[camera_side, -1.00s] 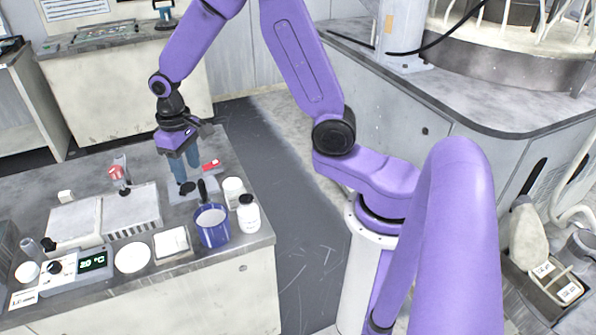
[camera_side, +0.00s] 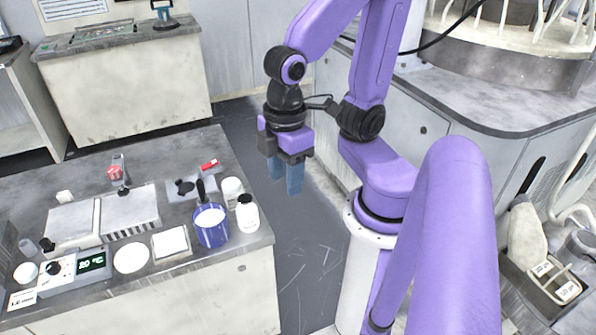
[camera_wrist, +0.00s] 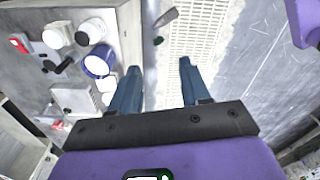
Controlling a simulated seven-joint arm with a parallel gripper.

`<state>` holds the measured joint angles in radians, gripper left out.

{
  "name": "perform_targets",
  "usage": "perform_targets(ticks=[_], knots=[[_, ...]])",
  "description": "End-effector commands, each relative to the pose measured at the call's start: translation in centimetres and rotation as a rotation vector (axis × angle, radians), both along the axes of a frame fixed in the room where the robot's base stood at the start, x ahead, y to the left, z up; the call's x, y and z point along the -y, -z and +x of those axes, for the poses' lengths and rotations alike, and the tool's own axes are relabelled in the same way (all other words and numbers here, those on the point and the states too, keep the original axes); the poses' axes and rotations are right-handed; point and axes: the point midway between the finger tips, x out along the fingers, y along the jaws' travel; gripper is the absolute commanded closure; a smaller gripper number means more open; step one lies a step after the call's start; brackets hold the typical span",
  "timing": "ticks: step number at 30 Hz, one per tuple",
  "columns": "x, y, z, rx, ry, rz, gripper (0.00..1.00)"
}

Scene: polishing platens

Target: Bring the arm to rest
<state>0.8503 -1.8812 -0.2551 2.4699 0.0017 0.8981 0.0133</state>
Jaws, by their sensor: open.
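My gripper (camera_side: 286,178) hangs pointing down over the floor, just to the right of the bench's right edge in the side view. Its two blue fingers are apart with nothing between them. In the wrist view my gripper (camera_wrist: 157,88) also shows open and empty, with the floor below and the bench to the left. My purple arm is folded back close to its white pedestal.
The grey bench (camera_side: 215,275) carries a blue pot (camera_side: 211,236), a white bottle (camera_side: 247,213), a white jar (camera_side: 232,188), a red item (camera_side: 209,165) and a device with a green display (camera_side: 91,262). A machine cabinet (camera_side: 430,130) stands behind my arm on the right.

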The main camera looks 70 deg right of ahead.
Motion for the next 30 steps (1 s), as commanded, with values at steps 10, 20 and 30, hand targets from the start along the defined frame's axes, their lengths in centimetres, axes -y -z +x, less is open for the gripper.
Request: perform_targets(ticks=[10,20,30], knots=[[0.8,-0.1,-2.2,0.001,-0.084,0.001,0.53],[0.8,-0.1,-2.2,0.001,-0.082,0.001,0.53],[0.8,-0.1,-2.1,0.001,-0.081,0.001,0.53]])
